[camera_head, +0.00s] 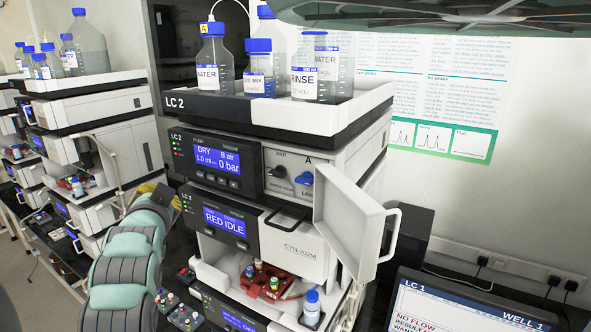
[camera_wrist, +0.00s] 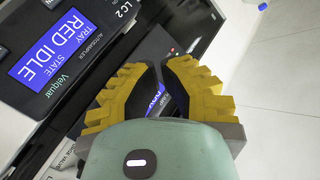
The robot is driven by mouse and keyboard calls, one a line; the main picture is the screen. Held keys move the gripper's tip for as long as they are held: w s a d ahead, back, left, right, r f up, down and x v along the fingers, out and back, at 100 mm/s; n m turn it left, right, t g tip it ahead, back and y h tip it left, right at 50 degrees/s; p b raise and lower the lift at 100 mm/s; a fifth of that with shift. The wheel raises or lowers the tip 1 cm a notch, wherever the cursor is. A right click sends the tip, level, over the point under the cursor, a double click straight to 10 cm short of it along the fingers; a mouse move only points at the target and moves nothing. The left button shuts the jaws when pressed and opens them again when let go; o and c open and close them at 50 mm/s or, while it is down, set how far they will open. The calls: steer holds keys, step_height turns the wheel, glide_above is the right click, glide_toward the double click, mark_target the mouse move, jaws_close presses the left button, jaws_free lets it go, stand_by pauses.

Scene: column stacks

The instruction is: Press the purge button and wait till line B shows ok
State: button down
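The pump panel's blue screen (camera_head: 217,153) on the LC 2 stack reads "DRY", "B air", "1.0 ml" and "0 bar". A row of small buttons (camera_head: 215,180) lies under it; their labels are too small to read, so I cannot tell which is purge. My gripper (camera_head: 163,192) is left of the stack, apart from the pump buttons. In the wrist view, my gripper's yellow fingers (camera_wrist: 163,66) are drawn together with their tips nearly meeting, nothing held.
The autosampler screen (camera_head: 225,221) below the pump reads "RED IDLE". A white door (camera_head: 350,222) hangs open at right. Blue-capped bottles (camera_head: 256,76) stand in the top tray (camera_head: 330,121). A black knob (camera_head: 281,171) and a blue knob (camera_head: 306,175) sit right of the pump screen.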

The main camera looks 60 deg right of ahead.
steer(key=b, duration=0.2)
glide_toward(197, 175)
steer(key=w+d+f, duration=0.1)
steer(key=w, duration=0.3)
steer(key=shift+s+d+r+b, duration=0.1)
steer(key=shift+d+r+b, duration=0.05)
steer(key=shift+d+b, duration=0.6)
stand_by(0.5)
steer(key=shift+d, duration=0.1)
steer(key=shift+d+b, duration=0.4)
steer(key=shift+b, duration=0.2)
